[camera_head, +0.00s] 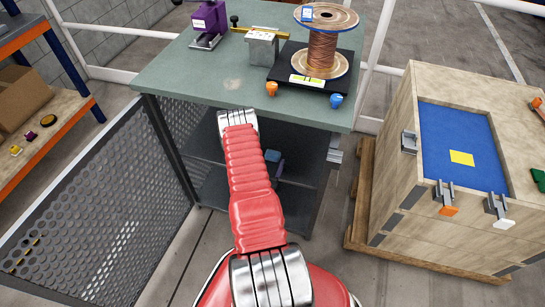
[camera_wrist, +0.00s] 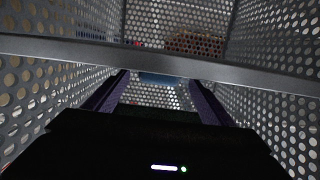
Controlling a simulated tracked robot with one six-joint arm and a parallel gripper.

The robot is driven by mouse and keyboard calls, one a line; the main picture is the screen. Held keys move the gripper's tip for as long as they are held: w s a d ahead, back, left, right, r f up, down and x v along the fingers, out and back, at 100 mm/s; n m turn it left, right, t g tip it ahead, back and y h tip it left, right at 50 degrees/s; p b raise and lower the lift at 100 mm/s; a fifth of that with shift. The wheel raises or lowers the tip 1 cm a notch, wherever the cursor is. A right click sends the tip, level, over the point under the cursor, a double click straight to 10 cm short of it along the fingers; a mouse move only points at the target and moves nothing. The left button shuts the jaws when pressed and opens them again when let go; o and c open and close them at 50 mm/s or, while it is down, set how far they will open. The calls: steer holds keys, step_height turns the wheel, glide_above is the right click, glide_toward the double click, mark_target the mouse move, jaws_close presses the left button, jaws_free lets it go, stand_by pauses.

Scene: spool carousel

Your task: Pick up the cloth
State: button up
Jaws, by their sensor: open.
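I cannot make out a cloth for sure in either view. A small dark blue thing (camera_head: 273,157) shows under the workbench beside my red arm; its kind is unclear. In the wrist view a blue patch (camera_wrist: 160,79) lies beyond and between the fingers, too dim to name. My gripper (camera_wrist: 158,84) shows there as two purple fingers, spread apart with nothing between them.
A grey bar (camera_wrist: 235,72) crosses the wrist view, with perforated panels (camera_wrist: 275,100) on both sides. On the bench are a copper wire spool (camera_head: 322,50) and a purple device (camera_head: 209,20). A wooden crate (camera_head: 400,215) stands right; an orange-edged shelf (camera_head: 60,125) stands left.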

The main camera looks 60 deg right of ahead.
mark_target(271, 159)
steer(key=x, duration=0.4)
steer(key=shift+d+f, duration=0.15)
steer(key=shift+d, duration=0.25)
steer(key=shift+c, duration=0.4)
steer(key=c, duration=1.1)
